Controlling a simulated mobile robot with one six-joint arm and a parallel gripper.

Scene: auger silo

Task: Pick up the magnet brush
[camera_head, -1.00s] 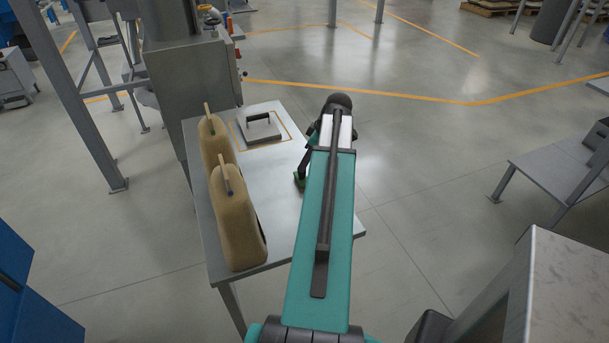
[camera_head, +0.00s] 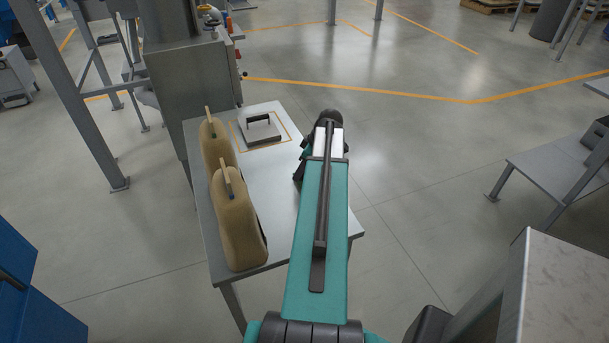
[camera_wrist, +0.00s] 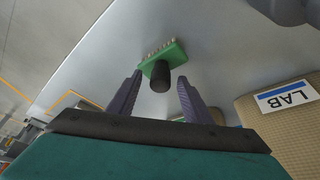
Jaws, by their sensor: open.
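The magnet brush (camera_wrist: 172,54) shows in the wrist view as a green block with pale bristles and a short black handle. It is on the grey metal table (camera_head: 275,215). My gripper (camera_wrist: 160,78) is open, with its two dark fingers on either side of the black handle and a gap to each. The handle points toward the gripper; I cannot tell whether the fingertips reach fully past it. In the head view my arm and wrist hide the brush, and the gripper is mostly hidden over the table's right edge.
Two tan canisters (camera_head: 237,225) (camera_head: 215,145) stand along the table's left side; a LAB label (camera_wrist: 287,96) shows close by in the wrist view. A grey plate with a black handle (camera_head: 262,131) lies in an orange outline at the back. The table's middle is clear.

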